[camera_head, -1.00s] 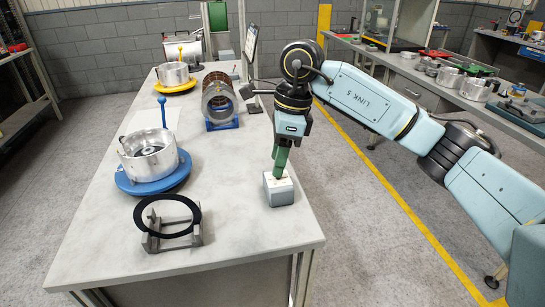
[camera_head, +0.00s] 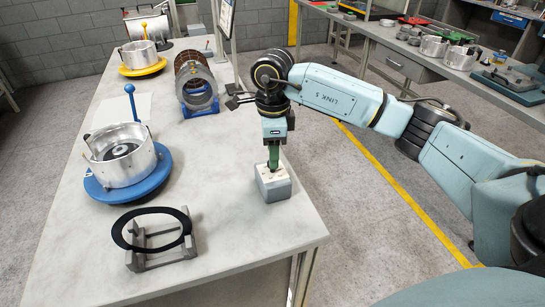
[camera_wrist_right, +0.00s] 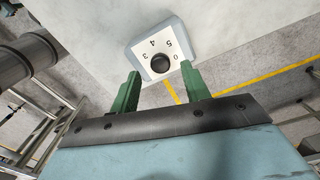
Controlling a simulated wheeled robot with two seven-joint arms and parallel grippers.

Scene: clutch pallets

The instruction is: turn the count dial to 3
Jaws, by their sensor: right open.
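The count dial is a small grey box (camera_head: 274,187) near the right edge of the table. In the right wrist view its white face (camera_wrist_right: 141,48) carries the figures 0, 5, 4 and 3 around a round black knob (camera_wrist_right: 160,63). I cannot make out a pointer mark on the knob. My right gripper (camera_head: 273,166) points down over the box and partly hides its face. In the right wrist view the right gripper's green fingers (camera_wrist_right: 162,84) are apart, one to each side below the knob, with nothing between them. My left gripper is not in view.
A black ring on a grey stand (camera_head: 160,250) is at the table's front. A metal housing (camera_head: 124,160) on a blue turntable (camera_head: 95,190) stands at the left, a ribbed cylinder (camera_head: 197,85) farther back. The table (camera_head: 235,235) is bare around the dial box.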

